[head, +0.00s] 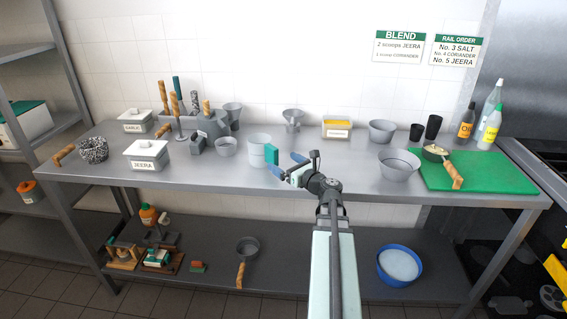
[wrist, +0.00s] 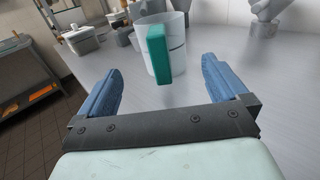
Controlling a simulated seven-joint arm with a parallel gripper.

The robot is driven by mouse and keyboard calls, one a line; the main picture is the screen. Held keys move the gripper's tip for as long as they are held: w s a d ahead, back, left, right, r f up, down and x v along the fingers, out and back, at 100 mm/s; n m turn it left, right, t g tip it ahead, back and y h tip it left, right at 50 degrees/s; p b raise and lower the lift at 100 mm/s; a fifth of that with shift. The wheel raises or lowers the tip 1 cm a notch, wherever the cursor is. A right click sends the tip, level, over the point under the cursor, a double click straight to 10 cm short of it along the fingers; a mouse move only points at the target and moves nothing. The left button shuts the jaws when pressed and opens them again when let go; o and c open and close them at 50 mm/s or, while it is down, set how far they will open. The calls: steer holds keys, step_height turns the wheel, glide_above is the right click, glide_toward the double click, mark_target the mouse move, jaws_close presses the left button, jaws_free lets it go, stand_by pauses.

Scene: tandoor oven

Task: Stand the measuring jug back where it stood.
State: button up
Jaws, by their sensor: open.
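The measuring jug (head: 258,149) is a clear, pale cup with a green handle, standing upright on the steel table near its middle. Its green handle (head: 271,154) faces right, toward my gripper. My gripper (head: 283,164) is open and empty, just right of the jug. In the wrist view the jug (wrist: 178,55) stands beyond the two blue fingers, with the handle (wrist: 158,55) turned toward me between their lines. The fingers appear apart from the handle. The jug's far side is partly hidden by the handle in the wrist view.
A grey bowl (head: 226,147) stands close left of the jug, and the JEERA tub (head: 146,155) farther left. The table (head: 325,170) is clear between my gripper and the right-hand bowl (head: 398,165).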

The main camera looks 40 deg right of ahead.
steer(key=shift+s, duration=3.5)
steer(key=shift+d, duration=0.1)
steer(key=shift+f, duration=0.1)
